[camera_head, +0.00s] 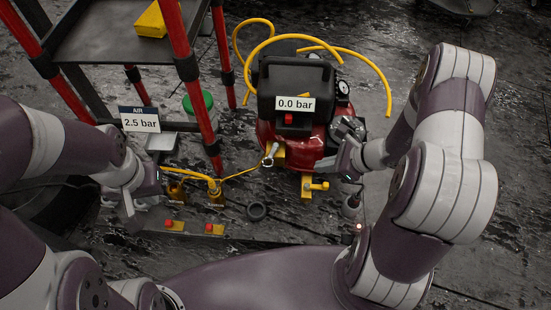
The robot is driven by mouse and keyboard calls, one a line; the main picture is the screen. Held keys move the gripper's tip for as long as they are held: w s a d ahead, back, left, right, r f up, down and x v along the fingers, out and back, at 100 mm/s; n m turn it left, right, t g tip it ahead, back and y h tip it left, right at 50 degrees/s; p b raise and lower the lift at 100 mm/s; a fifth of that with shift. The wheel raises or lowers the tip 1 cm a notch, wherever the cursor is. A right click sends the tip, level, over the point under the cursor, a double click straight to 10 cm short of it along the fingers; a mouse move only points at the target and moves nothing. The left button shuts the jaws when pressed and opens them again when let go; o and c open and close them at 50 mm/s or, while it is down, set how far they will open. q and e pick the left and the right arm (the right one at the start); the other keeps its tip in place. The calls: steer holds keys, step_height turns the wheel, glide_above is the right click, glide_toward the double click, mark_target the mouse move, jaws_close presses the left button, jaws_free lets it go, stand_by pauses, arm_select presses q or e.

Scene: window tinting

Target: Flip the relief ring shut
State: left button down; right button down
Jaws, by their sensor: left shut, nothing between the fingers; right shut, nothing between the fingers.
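The red compressor (262,134) with a black top housing stands on the wet floor at the centre; its sign (295,104) reads 0.0 bar. A small silver ring (268,161) sits on a yellow block low on its front left; it looks like the relief ring, but its exact position is too small to tell. My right gripper (334,164) is shut and empty at the compressor's right side, apart from the ring. My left gripper (143,203) is shut and empty at the left, well away from the ring, beside the yellow fittings.
A yellow valve (313,187) projects at the compressor's front. Yellow hose (374,68) loops behind it. A red-legged cart (110,45) stands at the upper left; a sign (140,121) reads 2.5 bar.

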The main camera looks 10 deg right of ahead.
steer(key=shift+w+r+m, duration=0.25)
steer(key=shift+r+m, duration=0.05)
steer(key=shift+r, duration=0.05)
steer(key=shift+a+f, duration=0.1)
steer(key=b, duration=0.8)
glide_toward(271, 156)
step_height(271, 156, down, 6)
steer(key=a, duration=0.3)
steer(key=shift+s+r, duration=0.25)
steer(key=shift+a+t, duration=0.1)
steer(key=shift+t, duration=0.2)
